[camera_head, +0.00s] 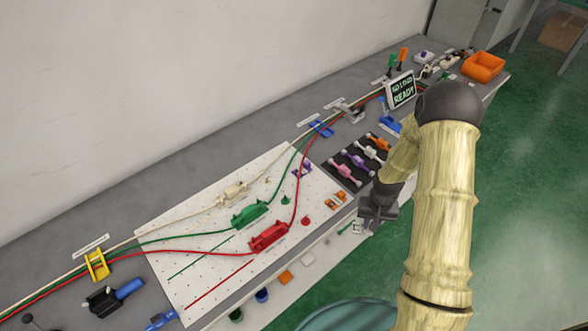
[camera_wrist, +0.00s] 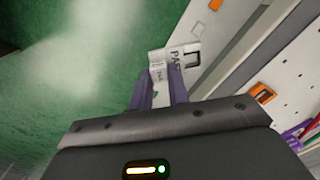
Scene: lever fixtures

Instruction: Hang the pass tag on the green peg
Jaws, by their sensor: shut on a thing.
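The pass tag (camera_wrist: 176,60) is a white card with dark "PASS" lettering and a dark-edged slot at one end. In the wrist view it sits between the purple fingertips of my gripper (camera_wrist: 158,88), which is shut on it. In the head view my gripper (camera_head: 376,218) hangs past the front edge of the bench, and the tag is hard to make out there. A small green peg-like piece (camera_head: 285,200) stands on the white board, left of my gripper.
The white perforated board (camera_head: 205,235) carries a green clamp (camera_head: 249,214) and a red clamp (camera_head: 268,236) on cords. A dark panel of coloured handles (camera_head: 358,162) lies beyond my gripper. Orange pieces (camera_head: 336,200) sit near the edge.

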